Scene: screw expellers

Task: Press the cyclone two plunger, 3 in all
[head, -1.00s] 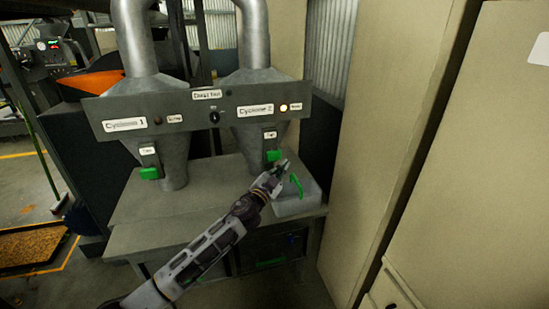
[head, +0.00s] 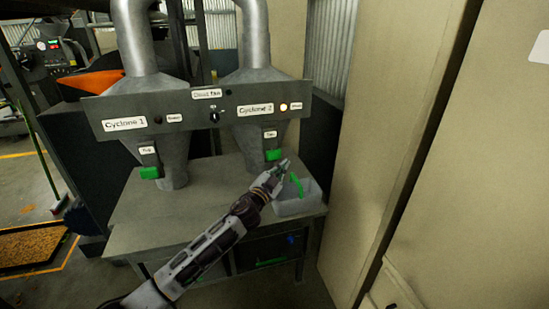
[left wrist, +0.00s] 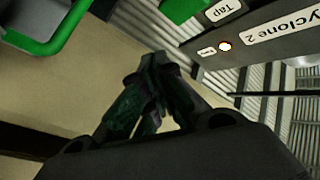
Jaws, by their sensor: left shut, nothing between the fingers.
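The cyclone two plunger is a green block (head: 274,155) under the small label below the Cyclone 2 sign (head: 256,109). It also shows as a green patch at the top of the left wrist view (left wrist: 183,8), beside the "Tap" label. A lamp right of the sign is lit yellow. My left gripper (head: 284,164) is shut and empty, just below and right of the green plunger. In the left wrist view its closed fingers (left wrist: 150,75) point up the picture, apart from the plunger. My right gripper is in neither view.
A grey bin with a green handle (head: 296,206) stands on the table (head: 160,215) right beside my left gripper. A similar green plunger (head: 150,172) hangs under Cyclone 1 (head: 124,124). A beige cabinet (head: 400,120) closes off the right side. The table's left part is clear.

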